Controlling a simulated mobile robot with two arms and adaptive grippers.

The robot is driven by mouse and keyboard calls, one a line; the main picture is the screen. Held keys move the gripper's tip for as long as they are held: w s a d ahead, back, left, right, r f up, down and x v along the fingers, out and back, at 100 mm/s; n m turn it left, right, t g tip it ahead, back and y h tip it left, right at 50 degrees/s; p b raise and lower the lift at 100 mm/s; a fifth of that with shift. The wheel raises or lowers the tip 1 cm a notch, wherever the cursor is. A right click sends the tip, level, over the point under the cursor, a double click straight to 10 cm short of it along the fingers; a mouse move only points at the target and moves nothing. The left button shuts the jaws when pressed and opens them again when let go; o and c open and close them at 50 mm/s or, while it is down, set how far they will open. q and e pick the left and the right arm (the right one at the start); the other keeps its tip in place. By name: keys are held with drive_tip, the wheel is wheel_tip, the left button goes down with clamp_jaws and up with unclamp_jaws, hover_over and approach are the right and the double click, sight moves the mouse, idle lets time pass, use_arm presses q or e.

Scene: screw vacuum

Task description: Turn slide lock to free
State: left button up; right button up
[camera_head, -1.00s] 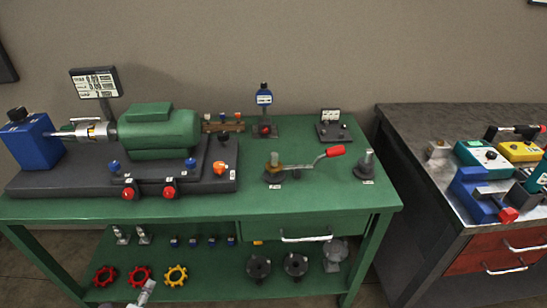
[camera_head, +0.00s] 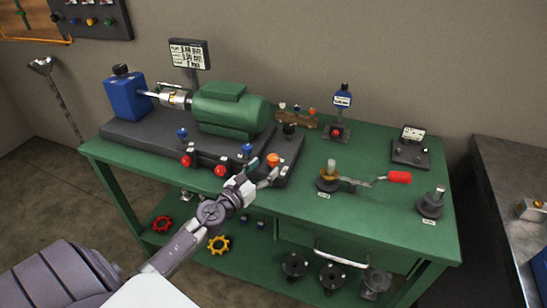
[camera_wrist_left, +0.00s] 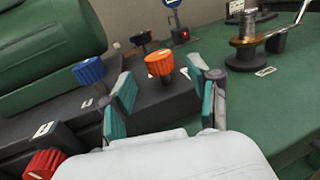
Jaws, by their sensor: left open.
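An orange knob (camera_head: 272,159) stands at the right end of the dark machine base (camera_head: 135,137). No label that I can read names the slide lock. My left gripper (camera_head: 264,170) is open and empty at the front of the base, close to the orange knob. In the left wrist view the orange knob (camera_wrist_left: 160,62) shows between the open fingers (camera_wrist_left: 163,80) and a little beyond them, with no contact that I can see. Blue knobs (camera_head: 247,149) and red knobs (camera_head: 220,171) line the base's front. My right gripper is not in view.
A green motor (camera_head: 230,110) sits on the base. To the right on the green bench (camera_head: 360,222) are a post with a red-handled crank (camera_head: 399,177), another post (camera_head: 432,203) and a small panel (camera_head: 410,147). A grey table (camera_head: 500,195) stands at the right.

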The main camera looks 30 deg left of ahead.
sight(270, 163)
use_arm(q)
drive_tip(key=w, duration=0.5)
drive_tip(key=shift+s, duration=0.1)
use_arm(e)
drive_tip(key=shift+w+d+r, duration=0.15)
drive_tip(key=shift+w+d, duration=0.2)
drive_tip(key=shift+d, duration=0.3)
